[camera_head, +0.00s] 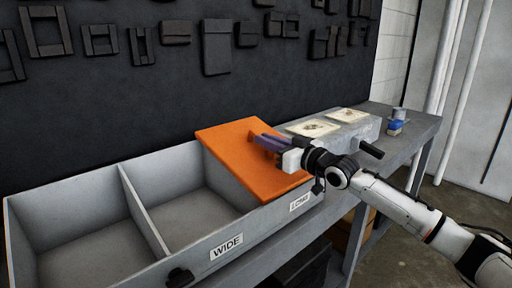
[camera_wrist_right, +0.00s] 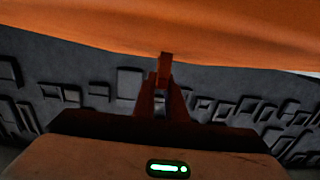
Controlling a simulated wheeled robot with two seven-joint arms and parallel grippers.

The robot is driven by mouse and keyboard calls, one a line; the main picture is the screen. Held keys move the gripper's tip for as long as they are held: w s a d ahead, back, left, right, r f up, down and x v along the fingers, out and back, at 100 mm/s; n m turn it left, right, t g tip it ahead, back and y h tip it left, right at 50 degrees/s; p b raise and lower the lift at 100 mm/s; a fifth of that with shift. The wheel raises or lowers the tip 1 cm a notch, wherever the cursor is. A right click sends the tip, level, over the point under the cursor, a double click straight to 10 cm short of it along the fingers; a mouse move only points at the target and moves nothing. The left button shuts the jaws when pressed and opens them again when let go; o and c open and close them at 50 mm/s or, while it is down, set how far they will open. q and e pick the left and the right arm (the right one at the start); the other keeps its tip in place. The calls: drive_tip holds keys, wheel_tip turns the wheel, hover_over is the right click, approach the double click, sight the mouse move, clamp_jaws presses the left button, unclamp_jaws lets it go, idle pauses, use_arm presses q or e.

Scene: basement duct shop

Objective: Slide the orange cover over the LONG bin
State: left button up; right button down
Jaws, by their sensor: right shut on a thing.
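The orange cover (camera_head: 235,160) is a flat sheet lying over the right-hand part of the grey bin row, behind the LONG label (camera_head: 299,202). No opening shows behind that label; the cover hides the inside of the LONG bin. My right gripper (camera_head: 268,143) reaches in from the right and is shut on the cover near its right side. In the right wrist view the cover (camera_wrist_right: 200,25) fills the top, and the gripper fingers (camera_wrist_right: 164,85) close together on a small orange tab. The exact contact is dark. My left gripper is not in view.
The WIDE bin (camera_head: 226,246) and another compartment (camera_head: 75,258) to its left are open and look empty. Right of the cover, a grey box with cream panels (camera_head: 313,127) and a blue item (camera_head: 395,127) stand on the bench. Dark frames hang on the back wall.

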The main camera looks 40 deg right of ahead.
sight(300, 174)
drive_tip(key=shift+w+d+r, duration=0.1)
drive_tip(key=shift+d, duration=1.25)
drive_tip(key=c, duration=1.8)
unclamp_jaws()
drive_tip(key=shift+d, duration=0.15)
drive_tip(key=shift+s+f+b, duration=0.25)
drive_tip(key=shift+s+b, duration=0.05)
drive_tip(key=shift+s, duration=0.45)
drive_tip(key=shift+s+d, duration=0.1)
drive_tip(key=shift+s, duration=1.8)
drive_tip(key=shift+s+d+r, duration=0.1)
drive_tip(key=shift+s+d, duration=0.05)
drive_tip(key=shift+s, duration=1.1)
drive_tip(key=shift+s+d+r, duration=0.1)
drive_tip(key=shift+s, duration=1.15)
